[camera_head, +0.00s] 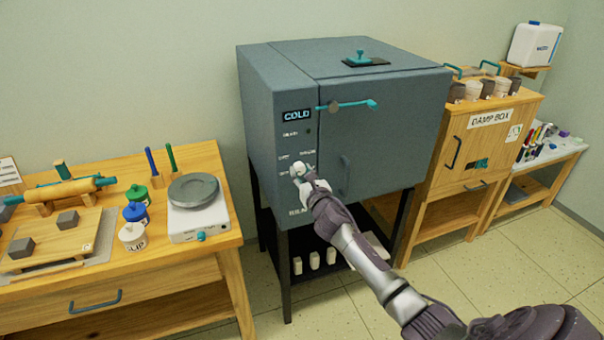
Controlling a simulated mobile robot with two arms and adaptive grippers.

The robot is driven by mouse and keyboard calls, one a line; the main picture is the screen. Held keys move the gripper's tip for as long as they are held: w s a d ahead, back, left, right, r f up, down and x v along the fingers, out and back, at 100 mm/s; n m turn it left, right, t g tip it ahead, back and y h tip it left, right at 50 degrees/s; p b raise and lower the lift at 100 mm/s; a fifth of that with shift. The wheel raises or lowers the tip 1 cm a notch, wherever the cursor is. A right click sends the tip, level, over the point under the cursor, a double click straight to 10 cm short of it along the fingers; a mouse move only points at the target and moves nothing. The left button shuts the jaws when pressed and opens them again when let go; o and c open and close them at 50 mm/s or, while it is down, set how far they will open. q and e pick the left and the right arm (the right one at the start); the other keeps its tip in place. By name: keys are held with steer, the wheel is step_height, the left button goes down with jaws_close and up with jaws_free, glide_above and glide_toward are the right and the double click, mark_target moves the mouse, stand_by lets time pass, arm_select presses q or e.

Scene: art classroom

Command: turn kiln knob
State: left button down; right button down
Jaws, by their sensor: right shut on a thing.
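The kiln (390,130) is a dark grey box on black legs in the middle of the head view. Its display (297,115) reads "COLD". The kiln knob (298,169) is a small pale knob low on the left part of the front. My right gripper (303,178) is at the knob and shut on it; the fingers hide part of the knob and its markings. My right arm comes in from the lower right. My left gripper is not in view.
A wooden table (190,250) with a scale (197,220) and pots stands at left. The damp box (480,150) stands at right. Open floor (490,270) lies in front.

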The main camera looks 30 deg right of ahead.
steer(key=m, duration=0.6)
steer(key=shift+m, duration=0.3)
steer(key=m, duration=1.2)
steer(key=shift+m, duration=0.3)
steer(key=m+p, duration=0.1)
steer(key=m, duration=0.5)
steer(key=shift+f+m, duration=0.1)
steer(key=shift+m, duration=0.2)
steer(key=c, duration=0.8)
jaws_free()
